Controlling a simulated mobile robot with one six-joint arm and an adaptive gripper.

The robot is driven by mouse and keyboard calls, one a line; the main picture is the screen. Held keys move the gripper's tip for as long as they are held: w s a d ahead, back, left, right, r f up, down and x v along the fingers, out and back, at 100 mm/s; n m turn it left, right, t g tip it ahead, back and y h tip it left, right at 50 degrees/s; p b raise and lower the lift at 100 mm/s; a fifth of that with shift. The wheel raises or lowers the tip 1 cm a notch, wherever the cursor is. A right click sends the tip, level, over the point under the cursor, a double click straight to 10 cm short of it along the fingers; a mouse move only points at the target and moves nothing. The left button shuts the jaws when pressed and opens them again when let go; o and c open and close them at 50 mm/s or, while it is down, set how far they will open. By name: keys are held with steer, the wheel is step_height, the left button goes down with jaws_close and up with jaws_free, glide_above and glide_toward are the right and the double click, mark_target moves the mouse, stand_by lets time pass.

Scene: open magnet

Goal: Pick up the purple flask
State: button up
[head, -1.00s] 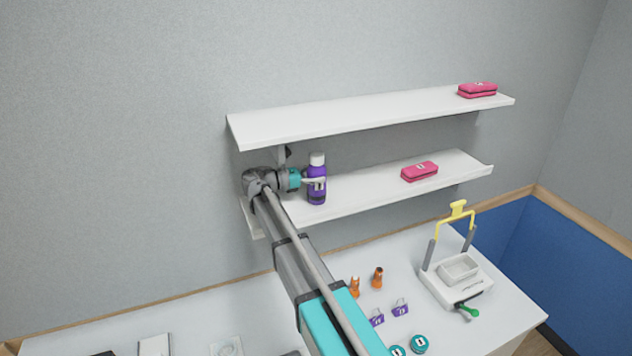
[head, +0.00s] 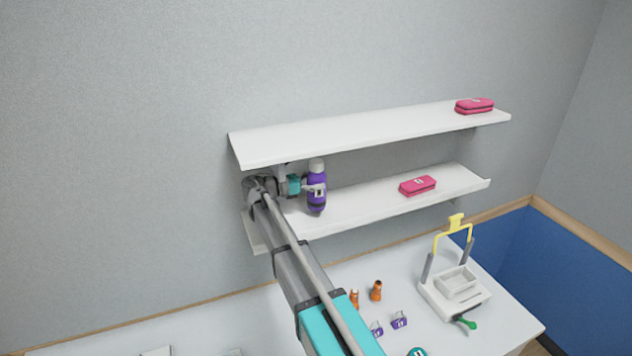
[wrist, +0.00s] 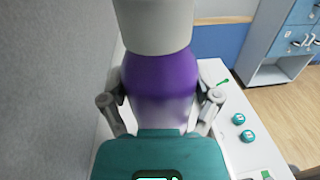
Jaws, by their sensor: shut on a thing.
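The purple flask (head: 317,191) with a white cap is at the left part of the lower wall shelf in the head view. My gripper (head: 310,187) reaches it from the left and is shut on its body. In the wrist view the flask (wrist: 160,85) fills the middle, upright, with the fingers (wrist: 160,105) on both its sides. Its base is hidden in the wrist view. In the head view I cannot tell for certain whether the base touches the shelf.
The upper shelf (head: 350,128) runs close above the flask cap. A pink case (head: 418,186) lies on the lower shelf (head: 370,204) to the right, another (head: 474,106) on the upper shelf. The table below holds orange bottles (head: 376,290), purple items (head: 399,320) and a white device (head: 455,285).

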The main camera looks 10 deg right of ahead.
steer(key=s+a, duration=0.1)
steer(key=a, duration=1.7)
steer(key=shift+s, duration=0.3)
steer(key=shift+s, duration=0.1)
